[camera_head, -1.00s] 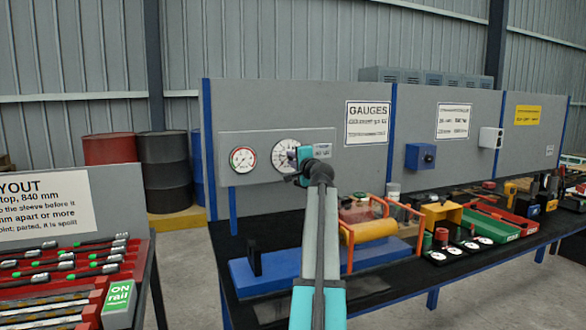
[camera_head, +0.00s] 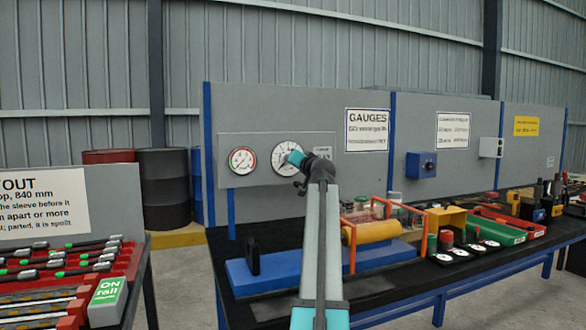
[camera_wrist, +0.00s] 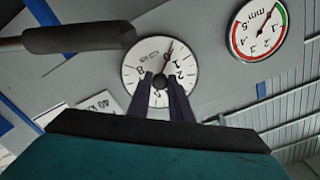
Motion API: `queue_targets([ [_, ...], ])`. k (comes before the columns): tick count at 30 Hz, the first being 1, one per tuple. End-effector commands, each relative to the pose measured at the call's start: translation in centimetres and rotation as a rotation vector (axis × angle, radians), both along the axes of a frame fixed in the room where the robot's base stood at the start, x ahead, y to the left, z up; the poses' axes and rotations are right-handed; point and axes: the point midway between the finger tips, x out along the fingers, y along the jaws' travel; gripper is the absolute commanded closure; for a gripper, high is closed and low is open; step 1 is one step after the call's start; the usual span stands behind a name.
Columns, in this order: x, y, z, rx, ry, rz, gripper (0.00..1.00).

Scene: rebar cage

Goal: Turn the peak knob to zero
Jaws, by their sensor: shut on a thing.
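The larger round white gauge (camera_head: 285,150) is on the grey panel. In the wrist view its dial (camera_wrist: 133,72) appears upside down, with a red needle (camera_wrist: 168,48) pointing up and slightly right, near the 1. The dark peak knob (camera_wrist: 160,80) is at the dial's centre. My gripper (camera_wrist: 162,84) is shut on the knob, one dark finger on each side. In the head view my gripper (camera_head: 293,158) covers the right part of the dial. The fingers hide the lower dial in the wrist view, and I cannot read the exact value.
A smaller gauge (camera_head: 242,160) with a red and green band is left of the dial; it also shows in the wrist view (camera_wrist: 258,29). A dark bar (camera_wrist: 80,39) crosses the wrist view. The bench (camera_head: 235,285) below holds a blue base and a yellow cylinder (camera_head: 372,231).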

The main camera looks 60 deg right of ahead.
Motion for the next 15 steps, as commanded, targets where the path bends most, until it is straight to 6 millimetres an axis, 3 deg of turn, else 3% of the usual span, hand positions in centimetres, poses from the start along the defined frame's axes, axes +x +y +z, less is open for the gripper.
queue_targets([
  [15, -0.22, -0.09, -0.31, -0.073, 0.061, -0.002, 1.0],
])
